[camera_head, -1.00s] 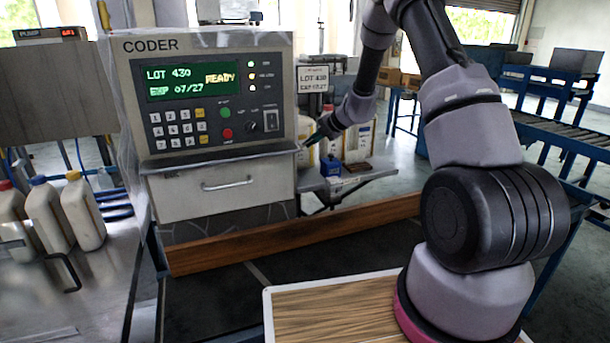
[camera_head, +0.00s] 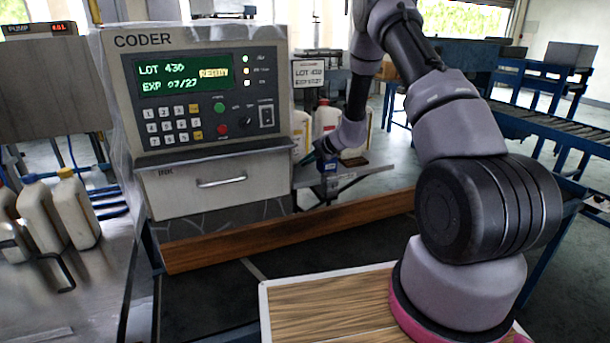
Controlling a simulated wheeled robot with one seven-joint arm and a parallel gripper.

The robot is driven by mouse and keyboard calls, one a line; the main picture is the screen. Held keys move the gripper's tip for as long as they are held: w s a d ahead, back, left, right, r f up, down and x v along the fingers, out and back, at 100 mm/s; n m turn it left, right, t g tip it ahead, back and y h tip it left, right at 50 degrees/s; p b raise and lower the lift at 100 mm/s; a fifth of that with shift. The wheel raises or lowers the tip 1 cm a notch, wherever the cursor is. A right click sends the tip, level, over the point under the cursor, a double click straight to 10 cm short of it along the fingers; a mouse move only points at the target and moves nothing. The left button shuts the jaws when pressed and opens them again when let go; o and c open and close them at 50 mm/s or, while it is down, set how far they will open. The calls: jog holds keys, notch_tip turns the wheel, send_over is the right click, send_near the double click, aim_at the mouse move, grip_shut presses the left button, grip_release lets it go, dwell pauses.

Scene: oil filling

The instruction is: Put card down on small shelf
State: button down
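The small shelf (camera_head: 372,178) is a grey ledge to the right of the coder machine. My gripper (camera_head: 318,153) is dark and small in the picture, low over the shelf's left part. A thin teal edge shows at the gripper's tip; I cannot tell whether it is the card or part of the gripper. No card can be made out clearly. A small blue object (camera_head: 329,166) is right below the gripper, partly hidden by it. The fingers are too small to tell open from shut.
The coder (camera_head: 205,110) stands left of the shelf, reading LOT 430, EXP 07/27. White jugs (camera_head: 327,117) and a LOT 430 sign (camera_head: 308,73) are behind the gripper. A wooden beam (camera_head: 290,230) runs in front. More jugs (camera_head: 72,210) stand at left.

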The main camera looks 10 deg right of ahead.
jog(key=shift+f, duration=0.2)
jog(key=c, duration=1.2)
grip_release()
jog(key=shift+c, duration=0.2)
jog(key=shift+v, duration=4.05)
